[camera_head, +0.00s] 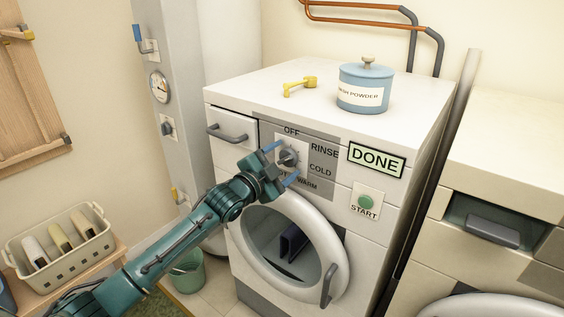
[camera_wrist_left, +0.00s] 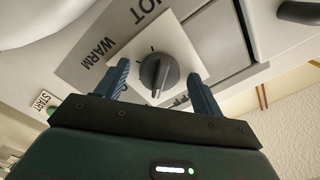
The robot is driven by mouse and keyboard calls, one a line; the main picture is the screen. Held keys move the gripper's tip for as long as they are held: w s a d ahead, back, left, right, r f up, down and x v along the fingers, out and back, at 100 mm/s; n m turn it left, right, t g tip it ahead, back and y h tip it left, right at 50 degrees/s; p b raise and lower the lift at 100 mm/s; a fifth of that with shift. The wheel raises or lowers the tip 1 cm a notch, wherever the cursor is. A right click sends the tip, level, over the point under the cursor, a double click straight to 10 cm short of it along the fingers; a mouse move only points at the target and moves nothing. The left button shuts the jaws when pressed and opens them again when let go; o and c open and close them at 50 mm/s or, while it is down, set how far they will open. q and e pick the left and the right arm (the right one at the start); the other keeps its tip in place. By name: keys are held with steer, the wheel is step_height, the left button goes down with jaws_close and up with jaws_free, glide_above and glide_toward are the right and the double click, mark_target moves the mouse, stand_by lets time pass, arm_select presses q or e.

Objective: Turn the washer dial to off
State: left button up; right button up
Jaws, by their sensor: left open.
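The washer dial (camera_head: 289,156) is a grey round knob with a raised ridge on a light square plate, on the washer's (camera_head: 237,95) front panel. OFF is printed above it, RINSE and COLD to its right, WARM below. My left gripper (camera_head: 280,164) is open in front of the dial. In the left wrist view the dial (camera_wrist_left: 160,73) sits between the two blue fingers of the left gripper (camera_wrist_left: 158,75), with gaps on both sides. I cannot tell for sure which label the dial points to. My right gripper is not in view.
The round door (camera_head: 335,255) is below the dial. A green START button (camera_head: 365,202) and DONE sign (camera_head: 375,160) are to its right. A drawer handle (camera_head: 227,134) is at the left.

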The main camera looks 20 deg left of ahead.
arm_select(q)
steer(key=shift+c, duration=0.2)
steer(key=c, duration=0.9)
steer(key=shift+c, duration=0.2)
